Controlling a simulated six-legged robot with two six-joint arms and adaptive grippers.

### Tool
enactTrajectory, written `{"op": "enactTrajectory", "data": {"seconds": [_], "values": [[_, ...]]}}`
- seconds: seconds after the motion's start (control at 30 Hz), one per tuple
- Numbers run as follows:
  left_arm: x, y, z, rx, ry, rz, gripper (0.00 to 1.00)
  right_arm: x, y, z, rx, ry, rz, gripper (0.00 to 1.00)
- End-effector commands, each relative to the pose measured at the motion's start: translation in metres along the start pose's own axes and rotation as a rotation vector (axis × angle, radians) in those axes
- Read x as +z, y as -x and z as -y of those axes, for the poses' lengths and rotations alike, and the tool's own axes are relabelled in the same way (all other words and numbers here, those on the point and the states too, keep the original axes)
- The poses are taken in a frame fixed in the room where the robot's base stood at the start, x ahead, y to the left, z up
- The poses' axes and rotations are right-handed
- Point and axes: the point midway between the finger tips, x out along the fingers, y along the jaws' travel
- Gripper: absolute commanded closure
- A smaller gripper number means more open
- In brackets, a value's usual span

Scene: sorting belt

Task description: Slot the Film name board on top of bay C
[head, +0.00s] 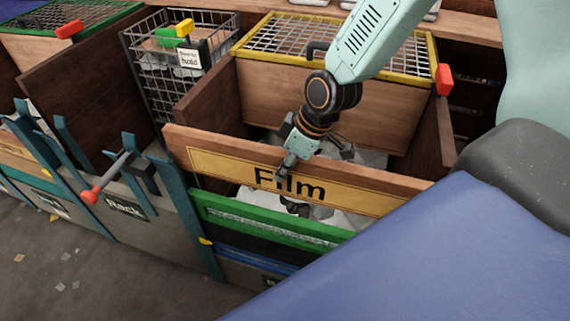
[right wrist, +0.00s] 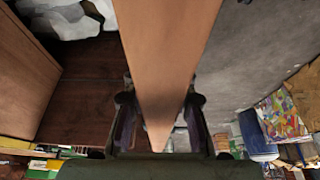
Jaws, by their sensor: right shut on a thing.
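The Film name board (head: 220,162) is a long wooden plank with a yellow panel lettered "Film". My right gripper (head: 287,165) is shut on its middle from above; the right wrist view shows the plank (right wrist: 168,50) between the fingers (right wrist: 158,115). The board is above the green board (head: 270,222) at the bay's front, with a gap showing white material between them. Its left end is near the teal post (head: 183,205); I cannot tell whether they touch. The right end is partly hidden by a blue surface. No bay letter C is readable. My left gripper is not in view.
A blue board (head: 250,252) lies below the green one. Behind stand a yellow-rimmed mesh lid (head: 350,45) and a wire basket (head: 165,80). A red-tipped lever (head: 90,196) juts out at the left bay. The floor (head: 90,275) at front left holds only small scraps.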

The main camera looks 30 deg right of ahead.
Motion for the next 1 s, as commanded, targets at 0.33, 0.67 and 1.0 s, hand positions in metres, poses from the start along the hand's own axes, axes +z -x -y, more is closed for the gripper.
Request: {"op": "enactTrajectory", "data": {"seconds": [0.33, 0.67, 1.0], "values": [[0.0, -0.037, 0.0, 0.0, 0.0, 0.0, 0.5, 0.013, -0.034, -0.001, 0.003, 0.001, -0.003, 1.0], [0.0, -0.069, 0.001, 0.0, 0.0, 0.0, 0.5, 0.024, -0.064, -0.001, 0.003, 0.001, -0.003, 1.0], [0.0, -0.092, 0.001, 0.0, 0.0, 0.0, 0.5, 0.033, -0.085, -0.001, 0.003, 0.001, -0.003, 1.0]]}}
